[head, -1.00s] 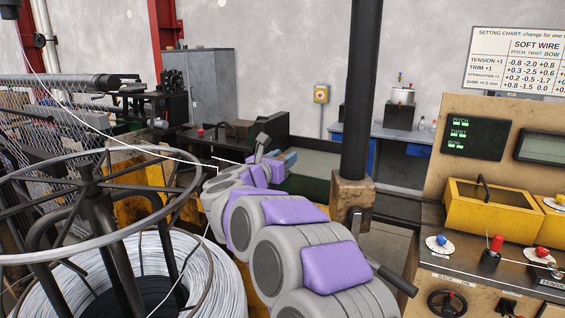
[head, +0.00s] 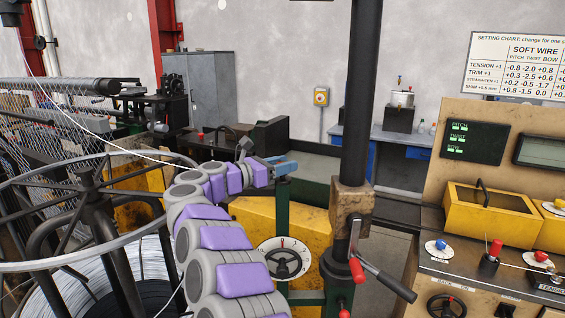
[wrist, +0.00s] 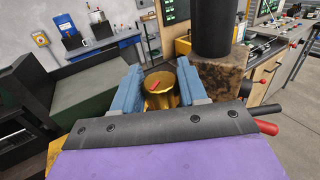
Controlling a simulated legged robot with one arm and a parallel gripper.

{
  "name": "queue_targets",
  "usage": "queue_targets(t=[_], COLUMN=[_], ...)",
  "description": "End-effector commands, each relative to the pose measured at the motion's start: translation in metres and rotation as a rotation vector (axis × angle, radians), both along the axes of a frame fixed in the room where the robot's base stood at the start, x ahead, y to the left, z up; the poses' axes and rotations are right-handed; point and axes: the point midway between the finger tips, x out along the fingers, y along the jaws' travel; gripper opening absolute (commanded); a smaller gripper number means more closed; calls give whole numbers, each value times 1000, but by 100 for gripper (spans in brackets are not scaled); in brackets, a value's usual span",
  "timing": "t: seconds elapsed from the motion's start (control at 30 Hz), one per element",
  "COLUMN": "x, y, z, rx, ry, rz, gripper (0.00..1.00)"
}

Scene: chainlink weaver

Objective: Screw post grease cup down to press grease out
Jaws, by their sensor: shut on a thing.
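A round brass cup (wrist: 157,101) with a short red mark on top shows in the wrist view, between the two blue fingers. I take it to be the grease cup. My gripper (wrist: 158,78) is shut on it, one finger on each side. In the head view my gripper (head: 284,167) is at the end of the outstretched arm, at the top of a green post (head: 283,212), left of the black column. The cup cannot be made out in the head view. Its lower part and the grease outlet are hidden.
The thick black column (head: 361,90) with its rusty block (head: 352,197) stands close on the right, with a red-tipped crank (head: 358,269). A dial handwheel (head: 283,262) sits below the gripper. A wire reel (head: 95,185) crowds the left.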

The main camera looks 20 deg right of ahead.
Motion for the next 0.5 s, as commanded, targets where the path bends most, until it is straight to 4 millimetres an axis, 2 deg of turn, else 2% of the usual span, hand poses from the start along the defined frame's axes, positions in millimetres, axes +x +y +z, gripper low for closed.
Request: queue_targets(t=[0.5], x=[3], y=[2], z=[4], rx=[-7], ry=[-1], rz=[-161], gripper=[12])
